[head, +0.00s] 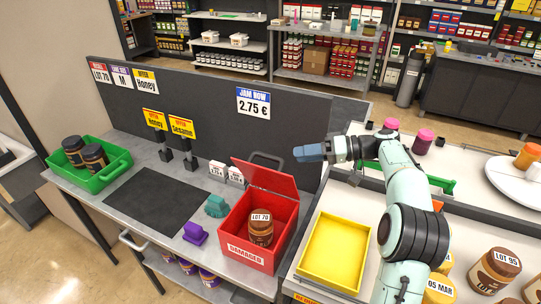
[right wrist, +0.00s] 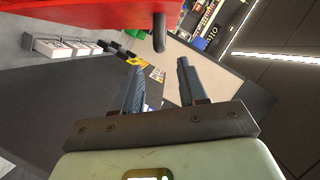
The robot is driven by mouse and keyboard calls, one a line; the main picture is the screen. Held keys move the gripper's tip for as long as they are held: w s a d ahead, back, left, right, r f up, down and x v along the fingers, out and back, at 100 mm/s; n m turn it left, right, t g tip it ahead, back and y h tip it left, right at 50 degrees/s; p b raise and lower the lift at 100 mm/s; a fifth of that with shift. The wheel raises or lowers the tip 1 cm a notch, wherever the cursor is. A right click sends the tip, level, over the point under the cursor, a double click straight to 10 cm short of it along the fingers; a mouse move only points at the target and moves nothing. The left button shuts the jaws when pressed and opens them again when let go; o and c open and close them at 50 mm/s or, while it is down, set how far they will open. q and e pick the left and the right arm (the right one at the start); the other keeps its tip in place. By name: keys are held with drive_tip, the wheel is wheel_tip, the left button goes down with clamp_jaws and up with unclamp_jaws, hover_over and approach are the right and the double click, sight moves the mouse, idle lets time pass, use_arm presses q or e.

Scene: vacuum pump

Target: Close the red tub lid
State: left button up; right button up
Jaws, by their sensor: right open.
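The red tub (head: 240,250) stands on the grey counter, with a jar labelled LOT 70 (head: 261,228) inside. Its red lid (head: 266,179) is hinged open, raised and tilted at the back of the tub, with a dark handle (head: 254,156) at its upper edge. My right gripper (head: 300,153) is just right of the lid's upper edge, pointing left and apart from it. In the right wrist view, the open, empty fingers (right wrist: 158,80) lie below a red surface (right wrist: 80,12) with a dark bar end (right wrist: 159,32). My left gripper is out of view.
A yellow tray (head: 334,250) stands right of the tub. Purple (head: 195,233) and teal (head: 215,206) items and small price cards (head: 226,171) sit left of it. A green crate (head: 115,162) with jars is far left. A dark panel (head: 300,115) rises behind the counter.

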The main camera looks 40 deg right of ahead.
sight(270, 158)
drive_tip(key=p+x, duration=0.1)
drive_tip(key=x, duration=0.9)
drive_tip(key=shift+d+r, duration=0.1)
clamp_jaws()
